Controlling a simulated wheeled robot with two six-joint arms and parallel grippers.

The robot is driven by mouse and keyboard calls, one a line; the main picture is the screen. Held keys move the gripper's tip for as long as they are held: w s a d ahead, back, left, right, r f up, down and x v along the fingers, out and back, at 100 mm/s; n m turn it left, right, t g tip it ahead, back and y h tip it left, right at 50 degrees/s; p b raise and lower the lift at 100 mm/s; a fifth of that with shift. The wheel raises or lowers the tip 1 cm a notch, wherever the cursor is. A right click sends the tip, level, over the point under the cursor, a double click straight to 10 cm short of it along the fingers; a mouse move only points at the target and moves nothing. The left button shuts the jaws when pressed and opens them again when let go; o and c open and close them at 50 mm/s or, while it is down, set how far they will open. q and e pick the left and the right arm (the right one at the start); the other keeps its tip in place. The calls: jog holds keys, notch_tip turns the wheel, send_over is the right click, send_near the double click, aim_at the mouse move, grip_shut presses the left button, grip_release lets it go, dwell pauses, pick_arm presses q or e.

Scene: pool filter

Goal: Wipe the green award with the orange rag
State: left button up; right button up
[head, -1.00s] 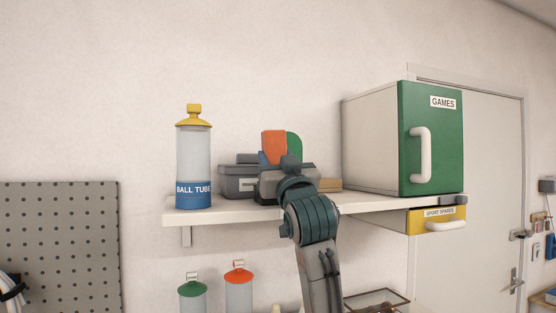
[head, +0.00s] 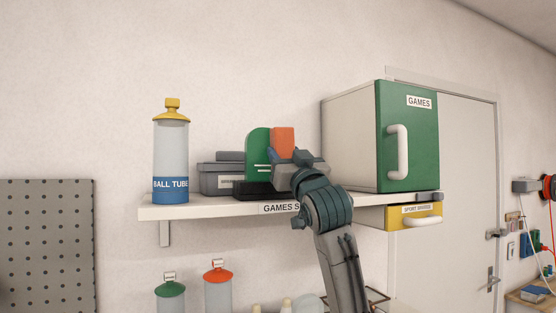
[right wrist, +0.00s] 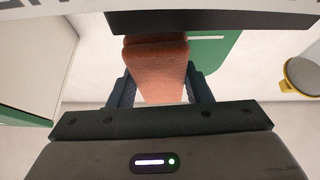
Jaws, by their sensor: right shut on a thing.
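The green award (head: 257,148) is a round-topped plaque upright on a black base (head: 250,190) on the shelf. It also shows in the right wrist view (right wrist: 213,50). My right gripper (head: 283,158) is shut on the orange rag (head: 283,141), which stands up from the fingers. The rag is at the award's right edge and covers part of it in the head view. In the right wrist view the rag (right wrist: 155,68) fills the space between the fingers. I cannot tell whether rag and award touch. My left gripper is not in view.
The shelf (head: 190,211) also holds a yellow-capped ball tube (head: 171,150) at left, a grey box (head: 215,180) behind the award and a green-doored games cabinet (head: 407,140) close on the right. A yellow drawer (head: 413,216) hangs below. Open wall lies above the award.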

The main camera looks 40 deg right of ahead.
aim_at(250, 147)
jog(key=shift+w+a+r+p, duration=0.1)
jog(key=shift+w+a+p, duration=0.15)
jog(key=shift+a+p, duration=0.35)
jog(key=shift+w+a, duration=0.2)
jog(key=shift+a, duration=0.4)
jog(key=shift+w+a, duration=0.15)
jog(key=shift+a, duration=0.4)
jog(key=shift+w+a+p, duration=0.15)
jog(key=shift+a+p, duration=0.45)
jog(key=shift+a, duration=0.05)
jog(key=shift+w+a+p, duration=0.15)
jog(key=shift+w+a, duration=0.05)
jog(key=shift+a, duration=0.4)
jog(key=shift+w+a+p, duration=0.15)
jog(key=shift+a, duration=0.45)
jog(key=shift+d, duration=0.1)
jog(key=shift+d, duration=0.1)
jog(key=shift+s, duration=0.2)
jog(key=s+a, duration=0.2)
jog(key=s, duration=0.5)
jog(key=shift+s+a, duration=0.2)
